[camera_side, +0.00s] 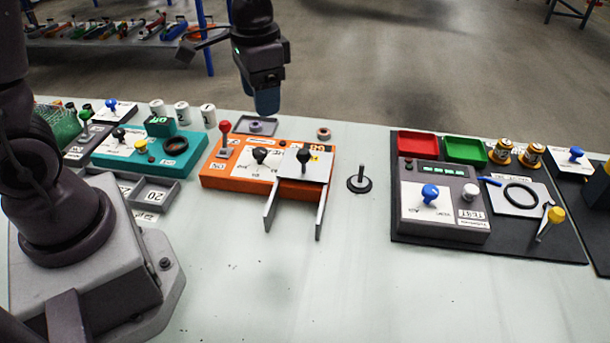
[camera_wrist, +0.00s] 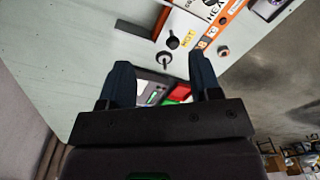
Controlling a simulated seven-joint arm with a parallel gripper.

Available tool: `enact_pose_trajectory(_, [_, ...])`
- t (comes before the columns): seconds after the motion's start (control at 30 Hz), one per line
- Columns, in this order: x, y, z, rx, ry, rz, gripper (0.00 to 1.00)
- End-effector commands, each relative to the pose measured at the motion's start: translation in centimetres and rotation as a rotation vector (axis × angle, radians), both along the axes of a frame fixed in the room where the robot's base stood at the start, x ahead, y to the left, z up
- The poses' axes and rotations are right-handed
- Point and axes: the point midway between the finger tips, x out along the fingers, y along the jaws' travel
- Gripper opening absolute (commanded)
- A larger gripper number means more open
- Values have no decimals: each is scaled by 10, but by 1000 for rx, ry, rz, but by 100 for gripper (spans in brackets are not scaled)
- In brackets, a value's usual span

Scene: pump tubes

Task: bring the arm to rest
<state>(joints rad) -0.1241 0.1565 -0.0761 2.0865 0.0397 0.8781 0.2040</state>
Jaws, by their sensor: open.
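The black disc with an upright peg (camera_wrist: 164,59) stands on the table just past the fingertips in that view.
The teal station (camera_side: 140,158) and a grey sorting tray (camera_side: 150,192) stand at left. The grey test station (camera_side: 440,208), red tray (camera_side: 417,145) and green tray (camera_side: 465,150) stand at right. The table front (camera_side: 300,290) is clear. White cylinders stand along the back left.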

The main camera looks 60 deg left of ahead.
Motion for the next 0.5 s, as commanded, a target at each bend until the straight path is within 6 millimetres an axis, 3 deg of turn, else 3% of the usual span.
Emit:
enact_pose_trajectory(0.03, [-14,-2,15,3,-35,34,58])
enact_pose_trajectory(0.2, [-61,-8,51,-3,-146,139,58])
enact_pose_trajectory(0.4, [-109,-15,77,-36,-296,199,58])
enact_pose_trajectory(0.5, [-123,-17,86,-50,-365,194,58])
